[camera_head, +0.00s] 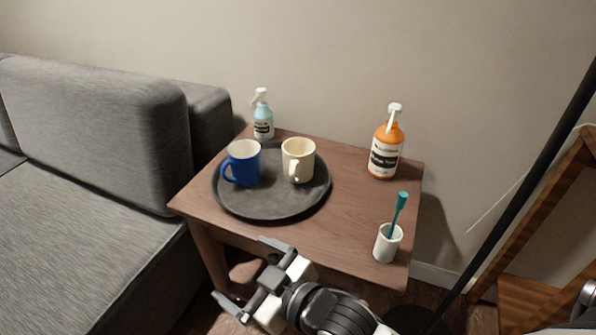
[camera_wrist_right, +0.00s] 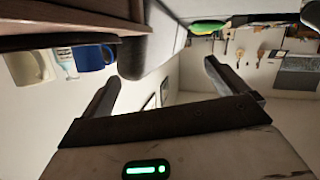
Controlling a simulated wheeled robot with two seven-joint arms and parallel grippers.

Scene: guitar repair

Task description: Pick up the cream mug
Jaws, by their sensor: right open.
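The cream mug (camera_head: 298,161) stands upright on a dark round tray (camera_head: 262,205), with its handle toward the front. It also shows, appearing upside down, at the left of the right wrist view (camera_wrist_right: 27,66). A blue mug (camera_head: 243,163) stands close to its left on the same tray; it shows too in the right wrist view (camera_wrist_right: 94,57). My right gripper (camera_head: 237,266) is open and empty, in front of the table's front edge and apart from both mugs. Its spread fingers also show in the right wrist view (camera_wrist_right: 165,86). My left gripper is not in view.
The wooden table (camera_head: 345,225) holds a light blue spray bottle (camera_head: 263,122) at the back, an orange bottle (camera_head: 385,152) at back right, and a white cup (camera_head: 387,246) with a teal brush (camera_head: 399,212) at front right. A grey sofa (camera_head: 95,130) stands left.

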